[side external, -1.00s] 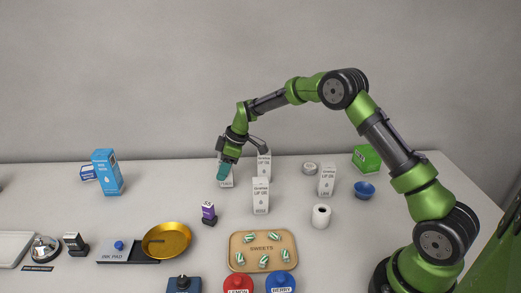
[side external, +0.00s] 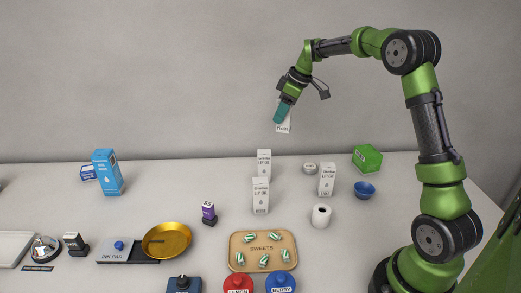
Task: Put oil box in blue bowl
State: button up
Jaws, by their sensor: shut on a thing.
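My gripper (side external: 284,108) is shut on a white box with dark lettering (side external: 283,127), which reads something like "PEACH". It holds the box high above the counter, slightly tilted, with its upper part hidden by the teal fingers. The small blue bowl (side external: 364,190) stands on the counter at the right, below and to the right of my gripper. It looks empty. Three similar white lip oil boxes stand upright on the counter: one at the back (side external: 264,160), one in front of it (side external: 261,196) and one nearer the bowl (side external: 327,180).
A green box (side external: 367,158) stands behind the bowl. A white roll (side external: 321,216) and a small round tin (side external: 310,168) are nearby. A sweets tray (side external: 236,262), a gold pan (side external: 167,240) and a blue carton (side external: 107,172) stand further off.

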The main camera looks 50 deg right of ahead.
jog(key=s+d+m+h, duration=0.1)
jog(key=s+d+m, duration=0.1)
jog(key=s+d, duration=0.45)
jog(key=s+d+m, duration=0.2)
jog(key=s+d, duration=0.1)
jog(key=s, duration=0.7)
jog(key=s+f+m, duration=0.1)
jog(key=s+f, duration=0.1)
jog(key=s, duration=0.7)
notch_tip(320, 180, down, 10)
jog(key=a, duration=0.2)
jog(key=shift+s+r+t+h, duration=0.15)
jog(key=shift+s+t+h, duration=0.15)
jog(key=shift+s+h, duration=0.15)
jog(key=shift+f, duration=0.6)
jog(key=o, duration=1.1)
jog(key=shift+c, duration=0.2)
